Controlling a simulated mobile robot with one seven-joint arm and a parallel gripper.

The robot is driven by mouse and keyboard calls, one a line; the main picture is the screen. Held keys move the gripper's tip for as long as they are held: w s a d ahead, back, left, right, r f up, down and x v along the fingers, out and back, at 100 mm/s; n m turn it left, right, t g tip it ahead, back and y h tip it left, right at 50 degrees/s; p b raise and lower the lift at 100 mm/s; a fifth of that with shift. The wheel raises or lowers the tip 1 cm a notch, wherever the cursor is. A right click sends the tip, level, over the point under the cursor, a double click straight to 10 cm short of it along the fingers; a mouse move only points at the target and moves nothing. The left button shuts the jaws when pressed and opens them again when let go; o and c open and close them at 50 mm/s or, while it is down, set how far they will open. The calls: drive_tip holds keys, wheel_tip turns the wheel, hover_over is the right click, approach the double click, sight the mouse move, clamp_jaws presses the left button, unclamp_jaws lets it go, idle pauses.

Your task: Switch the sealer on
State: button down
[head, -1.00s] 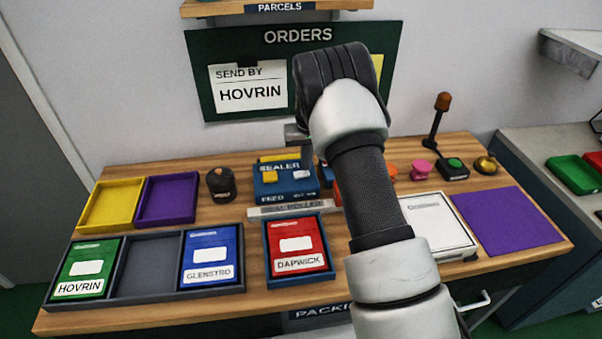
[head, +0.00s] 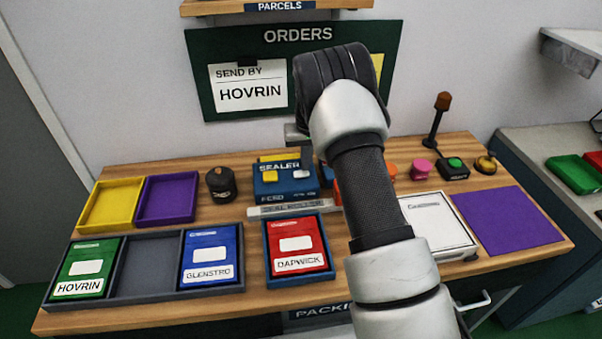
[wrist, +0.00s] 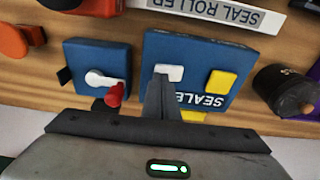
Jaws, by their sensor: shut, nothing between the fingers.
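The sealer (head: 285,184) is a blue box at the back middle of the bench. On its top are a yellow button (head: 270,176) and a small white switch (head: 301,174). In the wrist view the sealer (wrist: 205,52) appears upside down, with the white switch (wrist: 169,72) and the yellow button (wrist: 221,82) side by side. My gripper (wrist: 160,82) is shut and empty, its fingertips right by the white switch. I cannot tell whether they touch it. In the head view my arm hides most of the gripper.
A second blue box (wrist: 85,55) with a white lever and a red knob stands beside the sealer. A dark round pot (head: 221,184) stands on its other side.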

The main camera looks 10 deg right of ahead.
drive_tip(key=shift+f+b, duration=0.3)
drive_tip(key=shift+f, duration=0.2)
drive_tip(key=shift+r, duration=0.1)
wheel_tip(320, 180, up, 7)
drive_tip(key=p, duration=0.3)
idle(0.6)
idle(0.3)
drive_tip(key=s+r+t+p, duration=0.1)
drive_tip(key=s+r, duration=0.6)
drive_tip(key=r, duration=0.5)
drive_tip(key=s+r+t+p, duration=0.1)
drive_tip(key=s+r, duration=0.7)
drive_tip(key=r, duration=0.4)
drive_tip(key=s+r+t+p, duration=0.1)
drive_tip(key=s+r, duration=0.1)
drive_tip(key=s, duration=1.1)
drive_tip(key=s+r, duration=0.2)
drive_tip(key=s, duration=1)
drive_tip(key=shift+s+r+t+p, duration=0.25)
drive_tip(key=shift+s+t+p, duration=0.1)
drive_tip(key=shift+s+t, duration=0.05)
